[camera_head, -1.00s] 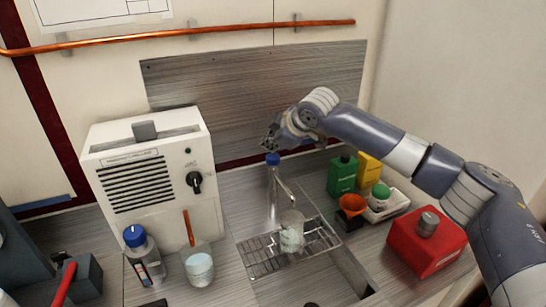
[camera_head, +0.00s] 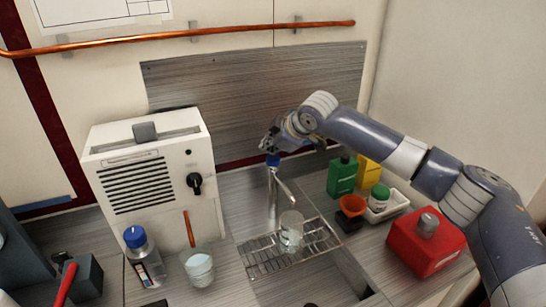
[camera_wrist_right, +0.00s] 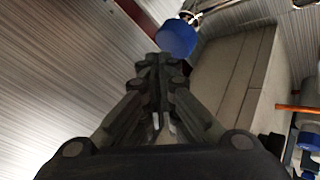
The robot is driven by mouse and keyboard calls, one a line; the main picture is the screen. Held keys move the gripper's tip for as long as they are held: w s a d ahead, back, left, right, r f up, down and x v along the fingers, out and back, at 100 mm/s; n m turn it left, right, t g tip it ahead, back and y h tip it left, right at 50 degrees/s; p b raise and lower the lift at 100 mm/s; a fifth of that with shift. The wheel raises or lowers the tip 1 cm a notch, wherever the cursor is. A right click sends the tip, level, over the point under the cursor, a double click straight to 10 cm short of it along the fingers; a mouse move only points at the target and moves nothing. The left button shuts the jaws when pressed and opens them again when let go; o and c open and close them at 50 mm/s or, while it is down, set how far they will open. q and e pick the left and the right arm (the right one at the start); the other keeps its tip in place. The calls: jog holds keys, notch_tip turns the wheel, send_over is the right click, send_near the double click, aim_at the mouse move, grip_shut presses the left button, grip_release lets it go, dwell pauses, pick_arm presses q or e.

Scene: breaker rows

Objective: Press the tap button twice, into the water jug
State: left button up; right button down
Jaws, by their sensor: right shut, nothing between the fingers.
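The metal tap (camera_head: 272,195) stands at the back of the sink, with a blue button (camera_head: 273,160) on top and its spout angled down to the right. The clear water jug (camera_head: 291,230) stands upright on the wire rack under the spout; its water level is hard to tell. My right gripper (camera_head: 267,146) is shut and empty, pointing down just above the blue button; I cannot tell whether it touches. In the right wrist view the shut fingers (camera_wrist_right: 160,65) are close to the blue button (camera_wrist_right: 177,38). My left gripper is not in view.
A white vented box (camera_head: 150,180) stands left of the tap, with a blue-capped bottle (camera_head: 143,258) and a beaker (camera_head: 199,268) before it. Green bottle (camera_head: 342,176), orange funnel (camera_head: 351,206) and red container (camera_head: 426,243) stand to the right.

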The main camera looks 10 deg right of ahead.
aim_at(271, 159)
jog(key=shift+f, duration=0.15)
jog(key=shift+s+f, duration=0.1)
jog(key=shift+f, duration=1.05)
dwell(1.0)
jog(key=shift+r, duration=0.1)
jog(key=shift+r+p, duration=1.3)
jog(key=shift+p, duration=0.05)
jog(key=shift+r+p, duration=0.5)
jog(key=shift+p, duration=0.05)
notch_tip(271, 159, up, 4)
jog(key=p, duration=0.4)
jog(key=shift+r, duration=0.1)
